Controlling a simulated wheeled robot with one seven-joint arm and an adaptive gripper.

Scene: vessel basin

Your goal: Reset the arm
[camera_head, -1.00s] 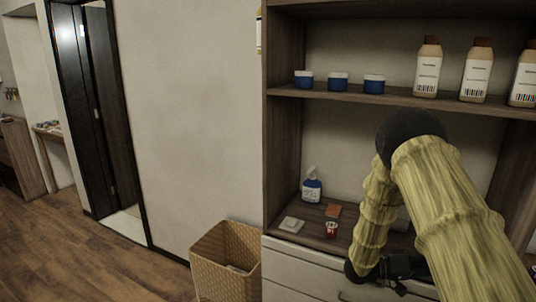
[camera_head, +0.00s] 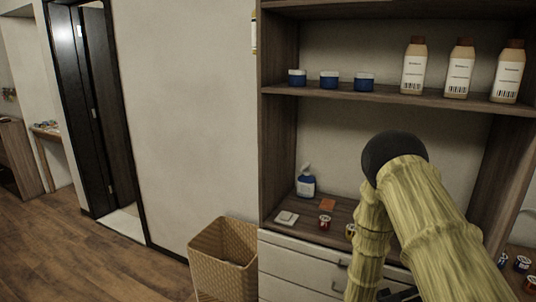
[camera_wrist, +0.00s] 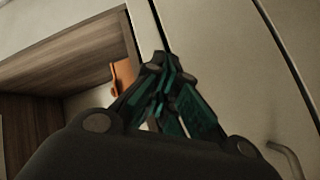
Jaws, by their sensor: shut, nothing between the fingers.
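My gripper (camera_wrist: 160,75) shows in the wrist view with its dark fingers brought together and nothing between them. It points towards pale drawer or door fronts (camera_wrist: 225,60) and a brown wooden shelf side (camera_wrist: 50,120). An orange-brown item (camera_wrist: 122,76) is partly hidden behind a finger. In the head view my arm bends down in front of the shelf unit, and only dark parts of its lower end show at the bottom edge; the fingertips cannot be made out there.
The shelf unit (camera_head: 279,140) holds blue jars (camera_head: 329,80), tan bottles (camera_head: 459,68), a blue spray bottle (camera_head: 306,184), an orange block (camera_head: 327,205), a white dish (camera_head: 286,218) and a small red jar (camera_head: 325,222). A wicker basket (camera_head: 215,262) stands left. Floor beyond it is clear.

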